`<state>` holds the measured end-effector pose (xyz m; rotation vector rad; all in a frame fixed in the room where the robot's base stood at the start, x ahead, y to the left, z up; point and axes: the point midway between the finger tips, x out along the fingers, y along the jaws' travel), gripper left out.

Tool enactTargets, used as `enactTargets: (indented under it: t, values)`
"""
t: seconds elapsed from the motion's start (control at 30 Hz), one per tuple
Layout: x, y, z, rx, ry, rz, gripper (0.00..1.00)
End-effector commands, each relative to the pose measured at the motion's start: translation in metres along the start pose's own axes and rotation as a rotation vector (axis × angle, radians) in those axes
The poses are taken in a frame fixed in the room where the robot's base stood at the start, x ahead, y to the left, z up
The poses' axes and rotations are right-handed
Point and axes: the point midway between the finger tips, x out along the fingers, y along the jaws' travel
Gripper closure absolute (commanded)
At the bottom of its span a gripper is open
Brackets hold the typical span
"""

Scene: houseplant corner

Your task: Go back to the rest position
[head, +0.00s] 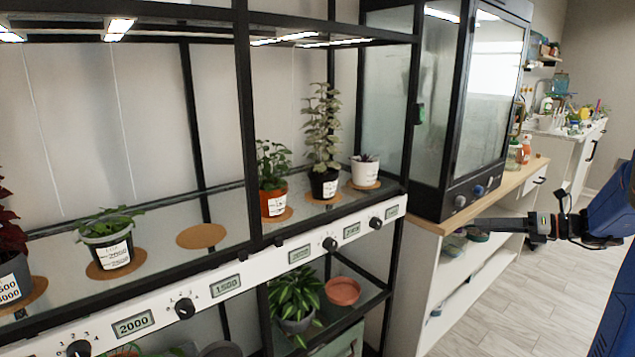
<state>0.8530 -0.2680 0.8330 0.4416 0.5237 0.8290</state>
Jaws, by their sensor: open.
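My gripper (484,226) is at the right of the head view, pointing left, in front of the wooden-topped cabinet. It is open and empty, with nothing visible between its fingers. My arm comes in from the right edge. It is apart from the plants and pots on the rack to the left.
A black rack (246,130) holds potted plants on cork mats; one cork mat (201,236) is bare. A glass-fronted chamber (470,110) stands on the cabinet (433,282) beside my gripper. A terracotta saucer (343,291) is on the lower shelf. The floor (500,325) at lower right is clear.

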Motion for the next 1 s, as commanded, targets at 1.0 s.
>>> enactTargets:
  t: [1.0]
  values:
    - [0.037, 0.258, -0.223, -1.647, 0.93, 0.33, 0.56]
